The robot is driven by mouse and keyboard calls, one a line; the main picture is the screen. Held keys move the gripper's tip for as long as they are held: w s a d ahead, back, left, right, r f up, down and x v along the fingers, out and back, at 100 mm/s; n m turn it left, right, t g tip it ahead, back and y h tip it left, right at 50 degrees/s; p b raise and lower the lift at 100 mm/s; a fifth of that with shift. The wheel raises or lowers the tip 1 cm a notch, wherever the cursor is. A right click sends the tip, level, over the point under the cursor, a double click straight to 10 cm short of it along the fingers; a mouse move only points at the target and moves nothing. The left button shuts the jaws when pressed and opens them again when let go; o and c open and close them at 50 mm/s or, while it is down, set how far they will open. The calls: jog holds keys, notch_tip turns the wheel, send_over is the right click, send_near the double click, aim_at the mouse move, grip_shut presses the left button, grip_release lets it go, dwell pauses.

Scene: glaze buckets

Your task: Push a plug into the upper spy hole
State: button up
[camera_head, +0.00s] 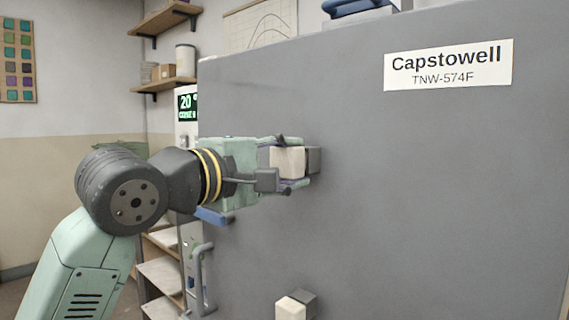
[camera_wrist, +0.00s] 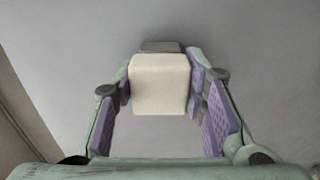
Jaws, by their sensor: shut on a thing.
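A cream block-shaped plug (camera_head: 288,162) sits between the fingertips of my gripper (camera_head: 285,163), which is shut on it. The wrist view also shows the plug (camera_wrist: 160,85) between the purple finger pads. A grey block (camera_head: 315,160) on the kiln face, seemingly the upper spy hole's surround, lies right behind the plug; its top edge (camera_wrist: 160,47) shows in the wrist view. The plug hides the hole itself. I cannot tell whether the plug is inside it or only in front of it.
The grey kiln face (camera_head: 430,200) with a Capstowell label (camera_head: 448,65) fills the right side. Below, another cream plug (camera_head: 290,308) stands out from a grey block (camera_head: 304,298). A grey handle (camera_head: 200,280) and shelves (camera_head: 160,275) lie left of the kiln.

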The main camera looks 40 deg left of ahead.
jog(key=shift+w, duration=0.15)
jog(key=shift+w, duration=0.3)
dwell(0.4)
jog(key=o, duration=1.4)
jog(key=shift+o, duration=1.1)
